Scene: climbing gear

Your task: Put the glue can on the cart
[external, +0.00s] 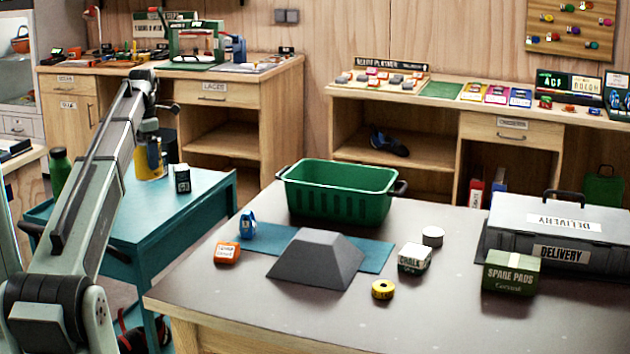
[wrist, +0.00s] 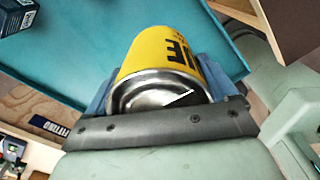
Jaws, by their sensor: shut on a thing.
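The yellow glue can (external: 150,163) is at the far part of the teal cart (external: 125,222), under my wrist. My gripper (external: 149,142) is shut on it. In the wrist view the can (wrist: 165,52) sits between the fingers of my gripper (wrist: 162,82), its silver metal end facing the camera and dark letters on its side. The cart top (wrist: 75,38) shows behind it. The can appears upright at the cart top; I cannot tell whether its base touches the surface.
A green bottle (external: 58,170) stands at the cart's left, and a small dark box (external: 182,179) stands just right of the can. The cart's near middle is clear. The dark-topped table (external: 215,305) beside it carries a green bin (external: 340,190) and a grey block (external: 318,258).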

